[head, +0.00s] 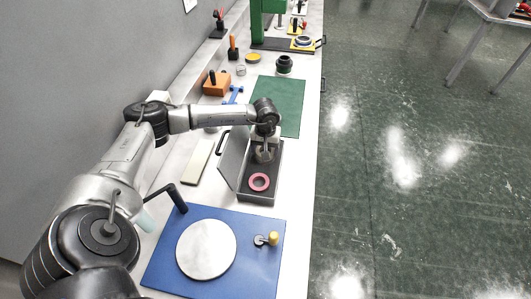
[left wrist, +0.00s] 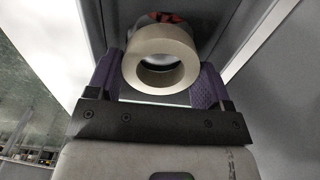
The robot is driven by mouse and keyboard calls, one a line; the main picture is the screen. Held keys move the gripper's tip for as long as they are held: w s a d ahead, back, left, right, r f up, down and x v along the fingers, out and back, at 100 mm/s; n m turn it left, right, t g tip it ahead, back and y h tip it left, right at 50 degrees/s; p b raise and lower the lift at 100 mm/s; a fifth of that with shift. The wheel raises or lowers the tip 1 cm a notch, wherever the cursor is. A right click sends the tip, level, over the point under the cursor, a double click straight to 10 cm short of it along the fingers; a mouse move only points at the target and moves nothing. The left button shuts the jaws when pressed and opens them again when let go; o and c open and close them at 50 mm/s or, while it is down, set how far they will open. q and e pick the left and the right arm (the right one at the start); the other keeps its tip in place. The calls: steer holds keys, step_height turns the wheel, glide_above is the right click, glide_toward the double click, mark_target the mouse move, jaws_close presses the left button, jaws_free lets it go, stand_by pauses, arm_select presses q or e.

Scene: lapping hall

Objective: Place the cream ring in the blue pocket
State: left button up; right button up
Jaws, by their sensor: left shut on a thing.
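My left gripper (left wrist: 160,88) is shut on the cream ring (left wrist: 160,45), which sits between its purple fingers in the left wrist view, its hole facing the camera. In the head view the left gripper (head: 264,155) points down over the far part of a dark open case (head: 258,197). The arm and gripper largely cover the ring there. A pink-red ring (head: 250,183) lies in the near part of the case. I cannot make out a blue pocket; the far part of the case is hidden by my gripper. The right gripper is in neither view.
The case's raised lid (head: 233,158) stands to the left of the gripper. A blue plate (head: 170,260) with a pale disc (head: 206,248) and a brass knob (head: 273,239) lies nearer. A green mat (head: 291,105) lies behind. An orange block (head: 216,84) stands farther left.

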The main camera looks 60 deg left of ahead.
arm_select(q)
steer(key=shift+f, duration=1.25)
steer(key=shift+f, duration=0.15)
